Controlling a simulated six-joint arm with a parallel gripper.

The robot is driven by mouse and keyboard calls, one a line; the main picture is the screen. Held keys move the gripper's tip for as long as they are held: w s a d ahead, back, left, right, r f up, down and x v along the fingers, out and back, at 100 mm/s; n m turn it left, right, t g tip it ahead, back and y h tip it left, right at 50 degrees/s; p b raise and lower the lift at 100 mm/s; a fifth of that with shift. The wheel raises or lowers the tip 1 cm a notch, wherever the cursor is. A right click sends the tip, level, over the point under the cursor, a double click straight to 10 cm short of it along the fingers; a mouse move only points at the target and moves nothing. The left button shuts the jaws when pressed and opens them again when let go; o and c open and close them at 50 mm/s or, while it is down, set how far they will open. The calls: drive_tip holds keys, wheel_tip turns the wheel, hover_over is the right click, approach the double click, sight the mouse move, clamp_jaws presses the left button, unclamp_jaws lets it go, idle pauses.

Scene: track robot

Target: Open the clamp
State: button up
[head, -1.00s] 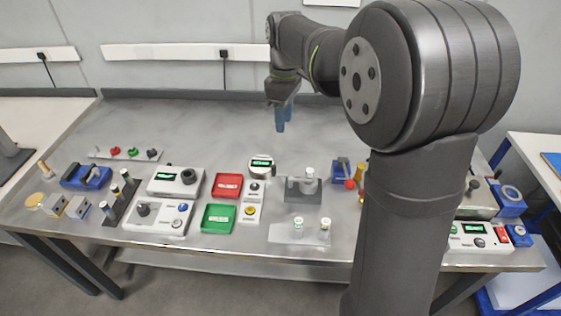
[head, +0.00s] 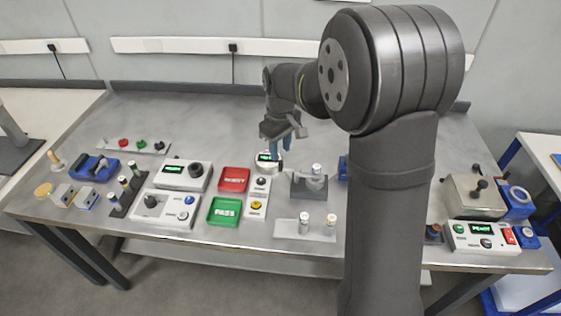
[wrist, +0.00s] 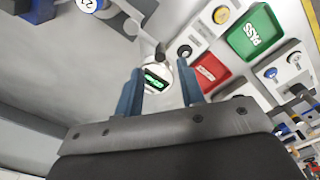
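The clamp is hard to make out for certain. The likeliest is the grey fixture (head: 309,188) right of centre in the head view, with a small white-topped cylinder (head: 317,170) at it. I cannot tell whether it is open or shut. My gripper (head: 270,158) is above the back middle of the bench, left of this fixture and near the round gauge (head: 277,167). In the wrist view the two blue fingers of my gripper (wrist: 161,88) are apart with nothing held. The round gauge with its green display (wrist: 155,79) shows between and beyond them.
Red tray (head: 234,179) and green tray (head: 224,211) lie left of the gauge, beside a white button panel (head: 257,198). A pale plate (head: 304,229) with two small cylinders is in front of the fixture. My arm hides part of the bench's right side. The bench's back is clear.

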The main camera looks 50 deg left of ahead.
sight(280, 161)
wheel_tip(280, 161, down, 6)
drive_tip(key=shift+r, duration=0.15)
clamp_jaws()
